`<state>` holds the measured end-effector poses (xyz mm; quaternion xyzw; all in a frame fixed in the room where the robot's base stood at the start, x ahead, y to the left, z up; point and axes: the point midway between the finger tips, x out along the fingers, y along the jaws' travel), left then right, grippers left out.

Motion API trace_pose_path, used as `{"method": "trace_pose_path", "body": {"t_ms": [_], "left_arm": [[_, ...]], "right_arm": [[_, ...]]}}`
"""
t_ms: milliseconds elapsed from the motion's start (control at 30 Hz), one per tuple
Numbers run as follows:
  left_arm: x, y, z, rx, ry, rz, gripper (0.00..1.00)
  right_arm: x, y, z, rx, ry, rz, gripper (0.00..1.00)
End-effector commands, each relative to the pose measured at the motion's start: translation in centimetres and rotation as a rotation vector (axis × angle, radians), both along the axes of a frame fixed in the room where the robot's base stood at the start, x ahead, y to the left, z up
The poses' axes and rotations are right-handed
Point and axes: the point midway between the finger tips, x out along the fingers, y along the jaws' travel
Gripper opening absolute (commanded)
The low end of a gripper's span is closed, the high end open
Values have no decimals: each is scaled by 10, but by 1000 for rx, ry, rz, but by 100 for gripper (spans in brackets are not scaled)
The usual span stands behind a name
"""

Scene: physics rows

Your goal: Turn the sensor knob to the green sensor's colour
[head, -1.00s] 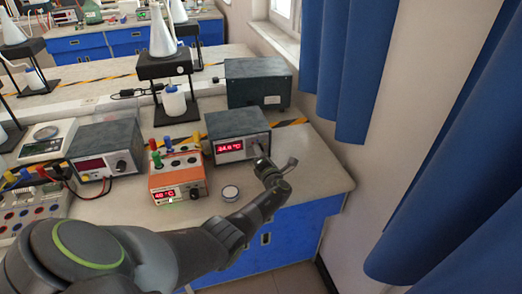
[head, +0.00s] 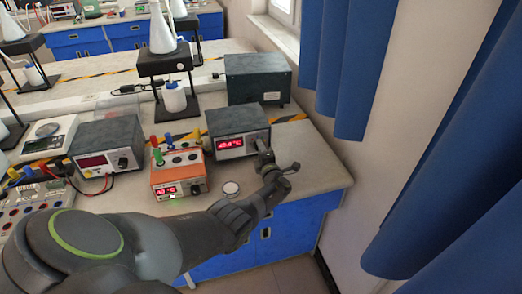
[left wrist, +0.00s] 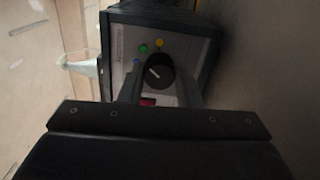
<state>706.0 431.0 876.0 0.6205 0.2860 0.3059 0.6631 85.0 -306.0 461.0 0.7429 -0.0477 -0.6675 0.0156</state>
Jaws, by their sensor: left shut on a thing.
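The sensor box (head: 238,124) is a dark box with a pale front and a lit red display (head: 231,143). Its black knob (left wrist: 160,72) shows in the left wrist view with a white pointer line slanting to the upper left. Around the knob I see a green dot (left wrist: 144,48), a yellow dot (left wrist: 159,43) and a small blue dot (left wrist: 137,61). My left gripper (head: 262,153) is at the right end of the box front, shut on the knob, with one finger on each side. Its fingers also show in the wrist view (left wrist: 160,88). The right gripper is out of view.
A dark box (head: 257,79) is behind. Blue curtains (head: 345,70) hang at right.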

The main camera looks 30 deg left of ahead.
Motion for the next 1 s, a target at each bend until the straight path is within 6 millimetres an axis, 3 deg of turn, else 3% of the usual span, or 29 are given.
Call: {"method": "trace_pose_path", "body": {"t_ms": [300, 333, 467, 800, 1000], "left_arm": [[-1, -1, -1, -2, 2, 0, 8], [-1, -1, -1, -2, 2, 0, 34], [0, 0, -1, -2, 1, 0, 51], [-2, -2, 0, -1, 1, 0, 52], [-16, -19, 2, -4, 2, -2, 52]], "right_arm": [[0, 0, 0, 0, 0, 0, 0], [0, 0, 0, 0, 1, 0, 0], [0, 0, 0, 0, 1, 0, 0], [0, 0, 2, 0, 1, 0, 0], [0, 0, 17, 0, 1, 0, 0]]}}
